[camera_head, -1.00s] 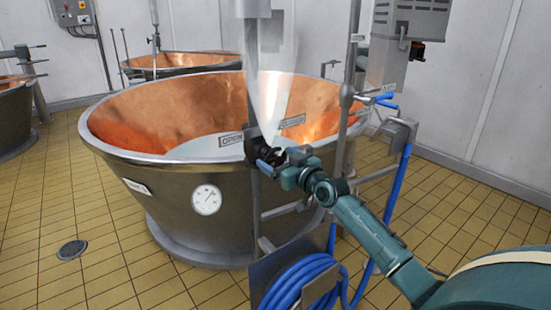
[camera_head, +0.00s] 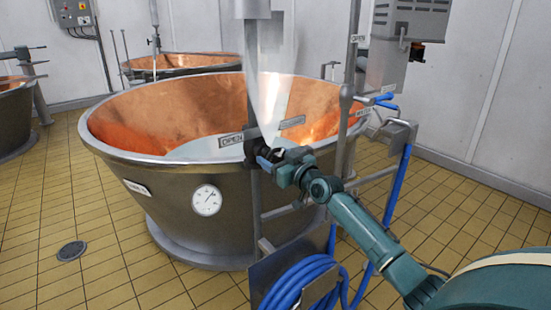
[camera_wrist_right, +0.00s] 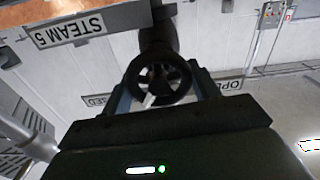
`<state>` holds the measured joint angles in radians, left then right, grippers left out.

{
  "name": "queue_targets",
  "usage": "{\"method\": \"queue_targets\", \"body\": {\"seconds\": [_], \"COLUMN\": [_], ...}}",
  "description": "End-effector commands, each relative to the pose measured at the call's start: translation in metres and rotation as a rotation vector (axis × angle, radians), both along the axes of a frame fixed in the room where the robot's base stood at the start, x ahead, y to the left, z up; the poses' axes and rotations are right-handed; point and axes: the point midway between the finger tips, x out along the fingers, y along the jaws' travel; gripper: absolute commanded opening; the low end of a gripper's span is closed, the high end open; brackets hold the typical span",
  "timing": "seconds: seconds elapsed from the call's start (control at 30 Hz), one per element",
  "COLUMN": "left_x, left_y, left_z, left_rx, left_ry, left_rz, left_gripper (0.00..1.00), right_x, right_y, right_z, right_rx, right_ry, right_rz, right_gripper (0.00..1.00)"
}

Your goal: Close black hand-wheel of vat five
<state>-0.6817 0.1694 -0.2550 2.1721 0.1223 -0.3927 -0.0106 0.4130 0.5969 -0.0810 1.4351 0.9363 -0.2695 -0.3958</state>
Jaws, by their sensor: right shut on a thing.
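The black hand-wheel (camera_head: 251,148) is on the upright pipe at the front rim of the large copper-lined vat (camera_head: 180,190). My right gripper (camera_head: 264,160) is at the wheel, its arm coming in from the lower right. In the right wrist view the spoked hand-wheel (camera_wrist_right: 160,82) is between the two fingers of my right gripper (camera_wrist_right: 163,95), which is shut on it. An OPEN plate (camera_head: 231,141) is left of the wheel, and a second plate (camera_head: 291,123) is to its right. A STEAM 5 plate (camera_wrist_right: 70,29) appears upside down. My left gripper is not in view.
A pale translucent plume (camera_head: 270,95) hangs above the wheel. A coiled blue hose (camera_head: 298,285) hangs below, and metal rails and an upright post (camera_head: 345,130) stand right of the vat. Other vats (camera_head: 180,62) are behind. Tiled floor (camera_head: 470,220) is clear at right.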

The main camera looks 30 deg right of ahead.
Motion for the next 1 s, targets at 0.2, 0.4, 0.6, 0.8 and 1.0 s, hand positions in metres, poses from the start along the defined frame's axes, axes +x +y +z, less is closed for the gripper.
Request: {"method": "queue_targets", "body": {"seconds": [0.2,0.4,0.6,0.8,1.0], "left_x": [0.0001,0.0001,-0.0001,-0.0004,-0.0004], "left_y": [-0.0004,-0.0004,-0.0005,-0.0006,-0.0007], "left_z": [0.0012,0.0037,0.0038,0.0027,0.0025], "left_rx": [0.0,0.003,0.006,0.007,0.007], "left_ry": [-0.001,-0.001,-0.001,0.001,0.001], "left_rz": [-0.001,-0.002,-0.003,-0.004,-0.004], "left_gripper": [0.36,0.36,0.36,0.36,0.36], "right_x": [-0.0001,0.0001,0.0,0.0,0.0], "right_y": [-0.0002,-0.001,-0.0014,-0.0013,-0.0014], "right_z": [0.0,0.0,-0.0009,-0.001,-0.0009], "right_rx": [0.051,0.285,0.403,0.406,0.403], "right_ry": [0.005,0.023,0.034,0.033,0.033], "right_rz": [0.0,0.0,0.0,0.001,0.001], "right_gripper": [0.38,0.38,0.38,0.38,0.73]}}
